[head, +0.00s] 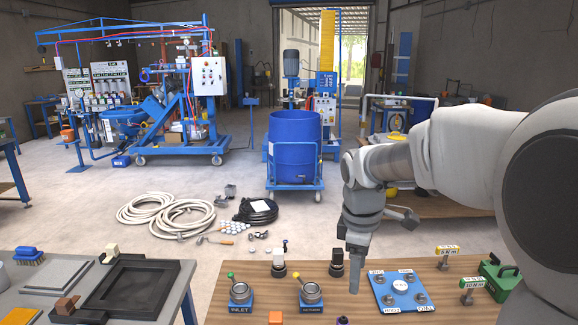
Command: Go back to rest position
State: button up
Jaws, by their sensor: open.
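My gripper (354,283) points downward above the wooden bench in the lower right of the head view. It is open, with nothing seen between its fingers. It hangs just left of a blue plate (388,301) with several round fittings on it. Whether its tips touch the bench cannot be told. My arm comes in from the right edge and bends down at the wrist. It covers part of the right side of the room.
The wooden bench (430,272) holds a left valve (239,292) marked INLET, a second valve (310,294) and a green case (497,277). A grey table (165,322) with a black tray stands left.

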jog(key=s+r+m+t, duration=0.2)
jog(key=s+m, duration=0.4)
jog(key=s, duration=0.4)
jog(key=s+r+m+t, duration=0.2)
jog(key=s+r+m, duration=0.1)
jog(key=s+m, duration=0.4)
jog(key=shift+s+y, duration=0.4)
jog(key=shift+s, duration=1.35)
jog(key=shift+d, duration=0.1)
